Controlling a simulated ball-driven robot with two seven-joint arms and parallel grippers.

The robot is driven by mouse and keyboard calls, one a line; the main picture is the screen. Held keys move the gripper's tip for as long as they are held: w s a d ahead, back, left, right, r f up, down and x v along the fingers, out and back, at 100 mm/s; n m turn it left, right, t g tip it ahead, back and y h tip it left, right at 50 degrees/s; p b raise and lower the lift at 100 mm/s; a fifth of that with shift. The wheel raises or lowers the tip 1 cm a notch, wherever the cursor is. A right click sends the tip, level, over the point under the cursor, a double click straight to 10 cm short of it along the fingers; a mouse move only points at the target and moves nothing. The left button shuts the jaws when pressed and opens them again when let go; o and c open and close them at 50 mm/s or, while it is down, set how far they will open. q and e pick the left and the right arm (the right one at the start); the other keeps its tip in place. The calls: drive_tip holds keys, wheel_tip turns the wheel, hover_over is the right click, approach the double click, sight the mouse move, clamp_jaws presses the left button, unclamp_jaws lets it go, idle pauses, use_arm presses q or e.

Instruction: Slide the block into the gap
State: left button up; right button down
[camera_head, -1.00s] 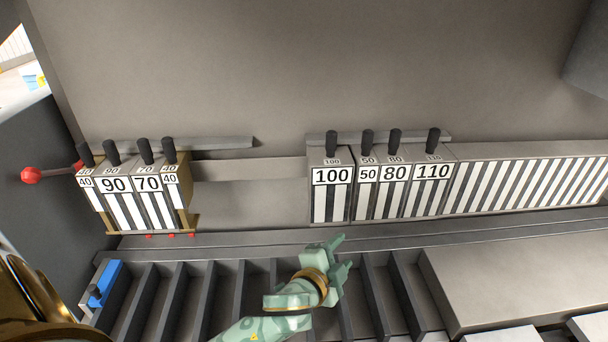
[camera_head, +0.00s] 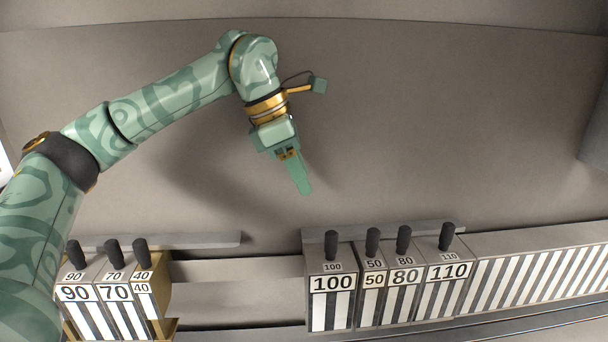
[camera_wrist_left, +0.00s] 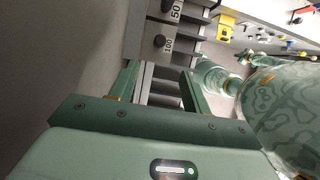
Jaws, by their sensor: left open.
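My left gripper (camera_head: 297,172) hangs open and empty in front of the plain back panel, above the gap and left of the 100 block. In the left wrist view its two fingers (camera_wrist_left: 160,86) are spread, with nothing between them. The gap (camera_head: 235,290) lies between the 40 block (camera_head: 142,290) and the 100 block (camera_head: 331,285); a grey rail shows in it. The 100 block also shows beyond the fingers in the left wrist view (camera_wrist_left: 165,45). My right gripper is not in the head view; what seems to be it (camera_wrist_left: 205,68) shows small in the left wrist view.
Left of the gap stand the 70 block (camera_head: 115,292) and the 90 block (camera_head: 76,294), partly beside my left arm. Right stand the 50 (camera_head: 373,281), 80 (camera_head: 403,278) and 110 (camera_head: 447,273) blocks, then a striped row (camera_head: 540,275). Black knobs stick up from the numbered blocks.

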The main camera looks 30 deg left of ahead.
sight(328, 233)
use_arm(q)
drive_tip(key=p+x, duration=0.1)
drive_tip(key=x, duration=1.5)
drive_tip(key=shift+f, duration=0.1)
drive_tip(key=shift+s, duration=0.1)
drive_tip(key=shift+c, duration=0.3)
